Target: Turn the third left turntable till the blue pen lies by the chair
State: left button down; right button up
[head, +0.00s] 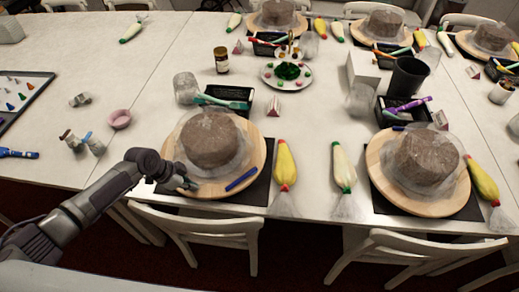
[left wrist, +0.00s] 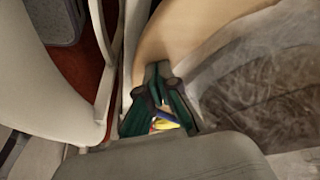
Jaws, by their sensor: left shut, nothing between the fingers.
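The wooden turntable (head: 255,158) at the front of the table, left of the other front one, bears a brown cake (head: 209,140) with a clear wrap around it. The blue pen (head: 241,180) lies on its board at the front right, slanting near the rim on the chair side. A white chair (head: 205,225) stands just in front. My left gripper (head: 187,183) is at the board's front-left rim, shut and empty; contact is unclear. In the left wrist view the gripper (left wrist: 160,80) is over the board's edge (left wrist: 190,40). My right gripper is out of view.
A yellow piping bag (head: 285,164) and a white one (head: 343,167) lie right of the turntable. Another turntable (head: 376,165) with a cake stands further right.

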pick_arm(q)
jog(key=shift+w+a, duration=0.1)
jog(key=shift+a, duration=0.9)
jog(key=w+a+b, duration=0.1)
jog(key=a+b, duration=0.2)
jog(key=w+a+b, duration=0.1)
jog(key=a, duration=0.1)
jog(key=shift+w+f+b, duration=0.2)
jog(key=shift+w+b, duration=0.1)
jog(key=shift+w, duration=0.05)
jog(key=shift+w+a+r, duration=0.1)
jog(key=shift+a+r, duration=0.05)
jog(key=shift+a, duration=0.05)
jog(key=shift+r, duration=0.15)
notch_tip(320, 180, up, 3)
jog(key=p, duration=0.2)
jog(key=shift+p, duration=0.3)
jog(key=shift+f, duration=0.2)
jog(key=shift+d, duration=0.1)
